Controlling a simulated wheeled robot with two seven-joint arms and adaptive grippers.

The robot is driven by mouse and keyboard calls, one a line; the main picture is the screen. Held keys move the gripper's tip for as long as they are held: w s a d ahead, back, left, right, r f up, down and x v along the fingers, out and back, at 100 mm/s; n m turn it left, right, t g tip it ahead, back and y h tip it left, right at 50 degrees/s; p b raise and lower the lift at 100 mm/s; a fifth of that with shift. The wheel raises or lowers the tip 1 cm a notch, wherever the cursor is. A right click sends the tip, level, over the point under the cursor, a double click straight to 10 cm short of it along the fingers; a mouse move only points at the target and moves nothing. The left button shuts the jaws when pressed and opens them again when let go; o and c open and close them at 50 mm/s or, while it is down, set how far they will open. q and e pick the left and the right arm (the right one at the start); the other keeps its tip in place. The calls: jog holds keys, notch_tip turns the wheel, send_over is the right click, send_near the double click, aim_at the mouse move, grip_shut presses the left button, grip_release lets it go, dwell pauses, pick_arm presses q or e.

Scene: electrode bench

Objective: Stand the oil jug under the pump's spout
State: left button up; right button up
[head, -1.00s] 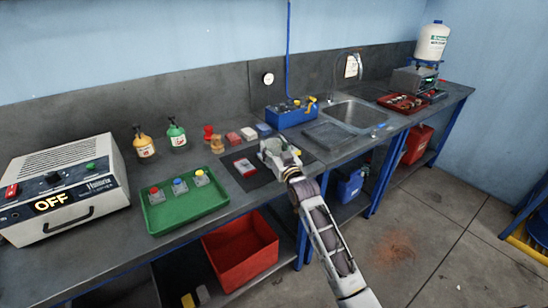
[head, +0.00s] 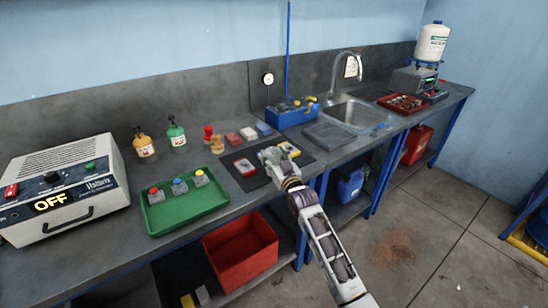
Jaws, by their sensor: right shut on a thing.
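My right gripper (head: 270,154) is above the dark mat near the front edge of the bench, in the head view. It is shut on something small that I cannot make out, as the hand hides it. A pale block with a yellow top (head: 290,149) shows just right of the hand; I cannot tell whether they touch. No thing is clearly the oil jug; a blue jug-like canister (head: 349,186) stands on the shelf under the bench. I cannot pick out the pump or its spout for certain. My left gripper is out of view.
A white-and-red block (head: 244,167) lies on the mat. A green tray (head: 160,220) with buttons, two pump bottles (head: 176,134) and a heater-like box (head: 62,195) stand left. A blue box with yellow parts (head: 290,116), a sink (head: 356,113) and a red tray (head: 385,99) stand right.

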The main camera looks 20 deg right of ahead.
jog(key=o, duration=0.7)
jog(key=shift+f, duration=0.1)
jog(key=o, duration=0.4)
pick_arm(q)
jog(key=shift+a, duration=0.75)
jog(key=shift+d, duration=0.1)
